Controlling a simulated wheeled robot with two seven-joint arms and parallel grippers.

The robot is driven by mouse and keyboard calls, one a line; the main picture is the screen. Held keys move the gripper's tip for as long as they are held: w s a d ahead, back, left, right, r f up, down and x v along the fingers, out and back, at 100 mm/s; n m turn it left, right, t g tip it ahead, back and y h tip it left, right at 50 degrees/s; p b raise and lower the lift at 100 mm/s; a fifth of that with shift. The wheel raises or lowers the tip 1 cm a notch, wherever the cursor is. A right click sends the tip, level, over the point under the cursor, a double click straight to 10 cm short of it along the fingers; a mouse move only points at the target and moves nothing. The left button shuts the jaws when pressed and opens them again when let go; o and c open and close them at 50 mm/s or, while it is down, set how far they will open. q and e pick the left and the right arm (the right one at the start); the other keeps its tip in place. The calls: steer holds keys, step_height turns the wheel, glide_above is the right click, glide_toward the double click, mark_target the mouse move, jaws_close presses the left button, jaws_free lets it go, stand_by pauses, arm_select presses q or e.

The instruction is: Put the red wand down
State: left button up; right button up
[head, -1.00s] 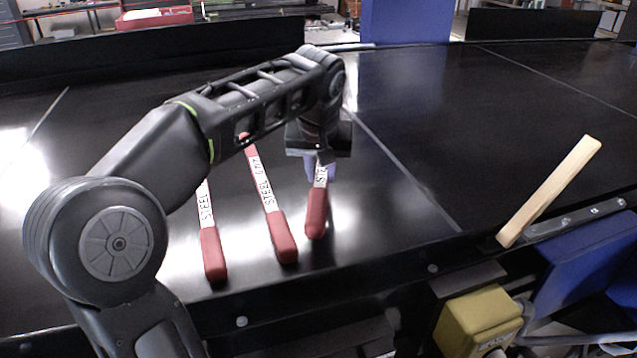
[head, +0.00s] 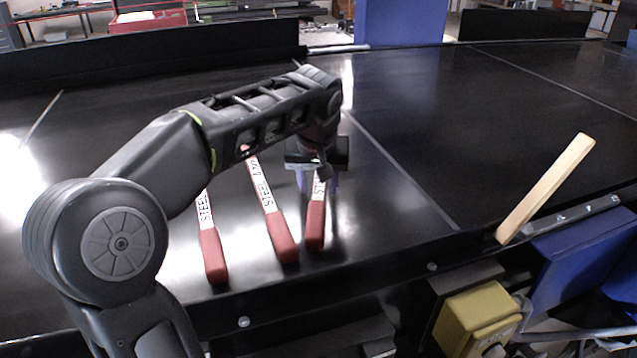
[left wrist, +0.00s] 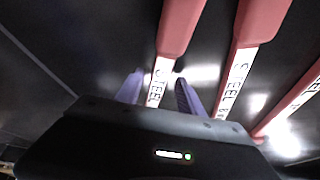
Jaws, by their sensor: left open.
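Three red-ended wands with white labels reading STEEL lie side by side on the black conveyor belt. The right wand (head: 315,222) lies under my left gripper (head: 318,182); the middle wand (head: 280,238) and the left wand (head: 212,255) lie to its left. In the left wrist view, my left gripper (left wrist: 160,90) is open, its purple fingers apart on either side of one wand (left wrist: 178,30). A second wand (left wrist: 257,20) and a third wand (left wrist: 295,107) lie beside it. My right gripper is not in view.
A pale wooden stick (head: 545,190) leans at the belt's right front edge. A yellow box (head: 477,322) and blue panels sit below that edge. The belt (head: 440,125) is bare to the right of the seam.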

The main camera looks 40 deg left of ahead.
arm_select(q)
steer(key=b+v, duration=0.1)
steer(key=v, duration=0.6)
steer(key=shift+r, duration=0.2)
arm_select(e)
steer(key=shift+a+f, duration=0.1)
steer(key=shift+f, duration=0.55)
arm_select(q)
steer(key=shift+o, duration=0.4)
